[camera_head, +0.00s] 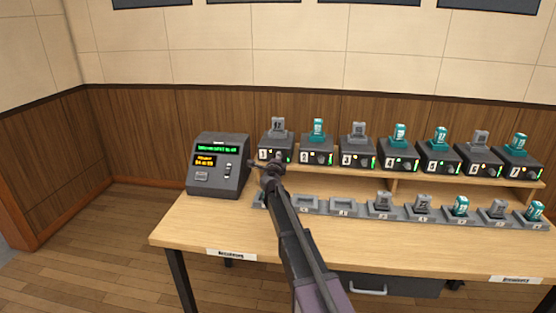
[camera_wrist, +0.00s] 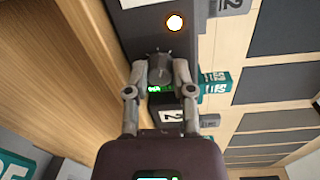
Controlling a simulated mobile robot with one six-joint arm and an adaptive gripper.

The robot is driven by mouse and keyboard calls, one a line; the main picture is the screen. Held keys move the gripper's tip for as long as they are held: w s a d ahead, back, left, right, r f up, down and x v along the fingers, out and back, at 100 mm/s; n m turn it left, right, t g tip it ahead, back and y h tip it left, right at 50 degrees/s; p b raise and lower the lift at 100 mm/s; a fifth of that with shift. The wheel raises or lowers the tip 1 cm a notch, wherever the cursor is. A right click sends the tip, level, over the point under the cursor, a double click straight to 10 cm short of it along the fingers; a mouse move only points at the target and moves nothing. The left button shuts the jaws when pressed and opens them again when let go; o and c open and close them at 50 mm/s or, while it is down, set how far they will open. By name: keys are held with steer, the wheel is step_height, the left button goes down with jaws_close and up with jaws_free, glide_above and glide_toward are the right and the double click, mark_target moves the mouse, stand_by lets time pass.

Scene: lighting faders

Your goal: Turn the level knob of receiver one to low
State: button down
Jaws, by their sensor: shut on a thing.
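Receiver one (camera_head: 277,146) is a dark box at the left end of the raised shelf, with a grey handset on top. My gripper (camera_head: 268,170) is in front of its face, and my arm hides part of the box's lower front. In the wrist view my gripper (camera_wrist: 160,75) is shut on a round dark grey level knob (camera_wrist: 160,68), one finger on each side. A lit orange-white lamp (camera_wrist: 175,22) is beside the knob on the same dark face. A small green display shows between the fingers. I cannot tell the knob's setting.
More numbered receivers stand in a row to the right, starting with receiver two (camera_head: 317,149). A row of cradles (camera_head: 343,208) lies in front, some empty, some holding handsets. A dark console (camera_head: 217,180) with green and orange text stands left. The table's front left (camera_head: 205,222) is clear.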

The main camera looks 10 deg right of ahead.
steer(key=n+h, duration=0.1)
steer(key=n, duration=0.9)
steer(key=shift+w, duration=0.15)
stand_by(0.4)
steer(key=shift+c, duration=2.3)
jaws_free()
steer(key=shift+f, duration=0.1)
steer(key=shift+m, duration=0.3)
